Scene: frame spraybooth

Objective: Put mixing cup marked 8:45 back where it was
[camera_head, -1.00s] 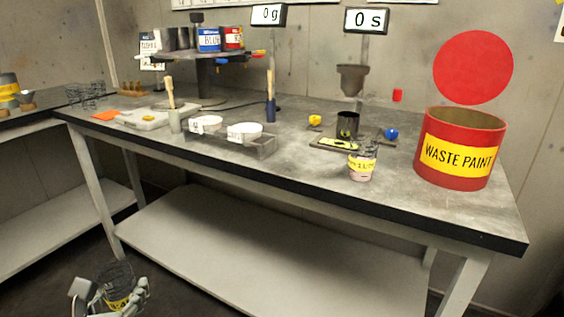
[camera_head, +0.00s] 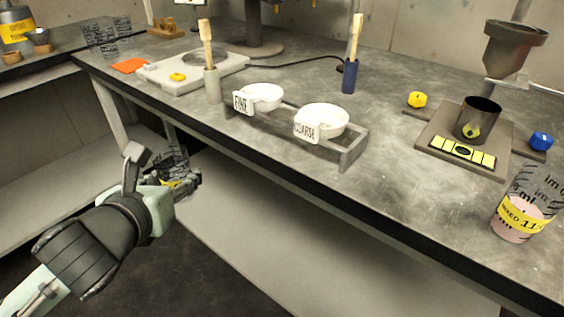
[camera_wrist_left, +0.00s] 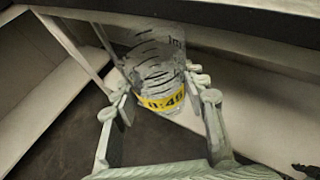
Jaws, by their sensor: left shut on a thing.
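My left gripper (camera_head: 174,172) is shut on a clear mixing cup (camera_head: 172,156) with black scale marks and a yellow label. The cup is in front of the workbench, off its front edge. In the left wrist view the cup (camera_wrist_left: 158,62) stands between the fingers of the gripper (camera_wrist_left: 162,92); its label is only partly readable, something like "8:4". Another clear cup (camera_head: 524,208) with pink contents and a yellow label reading roughly "MIXED 11" stands on the bench at the right. My right gripper is not in view.
The bench (camera_head: 260,160) holds a rack with two white bowls (camera_head: 322,120), brushes in holders, a white scale-like tray (camera_head: 190,72), an orange piece (camera_head: 130,65) and a viscosity-type stand (camera_head: 465,145). Clear cups (camera_head: 100,38) stand at back left. The bench's front left strip is clear.

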